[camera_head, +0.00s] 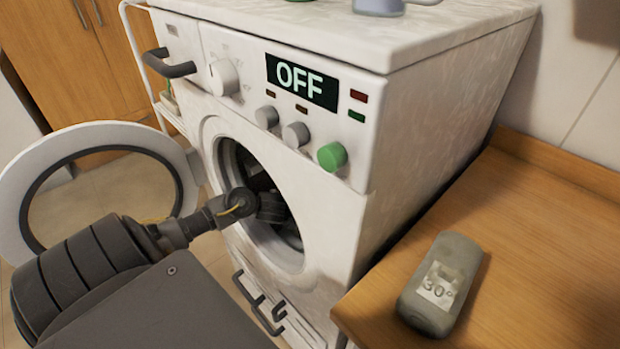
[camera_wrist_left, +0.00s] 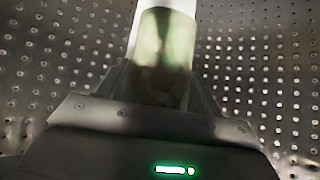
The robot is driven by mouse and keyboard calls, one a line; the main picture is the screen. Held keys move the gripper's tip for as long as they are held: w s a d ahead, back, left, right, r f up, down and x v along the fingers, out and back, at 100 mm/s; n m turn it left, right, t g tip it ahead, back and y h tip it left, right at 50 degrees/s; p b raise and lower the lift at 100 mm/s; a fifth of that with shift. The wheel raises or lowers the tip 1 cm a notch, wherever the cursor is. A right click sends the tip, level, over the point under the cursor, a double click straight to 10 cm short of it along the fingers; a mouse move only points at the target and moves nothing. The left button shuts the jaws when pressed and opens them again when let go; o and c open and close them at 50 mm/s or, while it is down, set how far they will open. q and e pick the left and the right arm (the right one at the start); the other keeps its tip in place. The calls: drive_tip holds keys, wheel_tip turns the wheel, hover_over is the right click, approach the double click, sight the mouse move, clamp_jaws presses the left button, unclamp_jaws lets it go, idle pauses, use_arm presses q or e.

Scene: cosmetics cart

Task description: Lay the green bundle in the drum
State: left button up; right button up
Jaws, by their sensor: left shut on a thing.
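The washing machine's drum (camera_wrist_left: 60,60) has a perforated metal wall that fills the left wrist view. My left arm reaches through the round door opening, and my left gripper (camera_wrist_left: 160,95) is inside the drum, shut on the green bundle (camera_wrist_left: 165,45). The bundle looks pale green and whitish, somewhat blurred, and sticks out beyond the fingers. Whether it touches the drum wall I cannot tell. In the head view the bundle is hidden inside the dark opening. My right gripper is not in view.
The round door (camera_head: 90,135) stands open to the left. The white machine (camera_head: 420,130) has a display reading OFF and a green knob (camera_head: 332,156). A grey bottle marked 30° (camera_head: 440,283) lies on the wooden counter (camera_head: 550,250) at right.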

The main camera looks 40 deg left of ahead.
use_arm(q)
drive_tip(key=shift+f, duration=0.1)
drive_tip(key=o, duration=1.2)
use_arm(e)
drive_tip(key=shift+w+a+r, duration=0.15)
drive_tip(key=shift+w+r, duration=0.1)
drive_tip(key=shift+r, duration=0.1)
use_arm(q)
drive_tip(key=p+v, duration=0.3)
drive_tip(key=v, duration=0.3)
drive_tip(key=shift+r+p, duration=0.25)
drive_tip(key=shift+p, duration=0.1)
drive_tip(key=shift+p+v, duration=1.4)
drive_tip(key=shift+v, duration=1.55)
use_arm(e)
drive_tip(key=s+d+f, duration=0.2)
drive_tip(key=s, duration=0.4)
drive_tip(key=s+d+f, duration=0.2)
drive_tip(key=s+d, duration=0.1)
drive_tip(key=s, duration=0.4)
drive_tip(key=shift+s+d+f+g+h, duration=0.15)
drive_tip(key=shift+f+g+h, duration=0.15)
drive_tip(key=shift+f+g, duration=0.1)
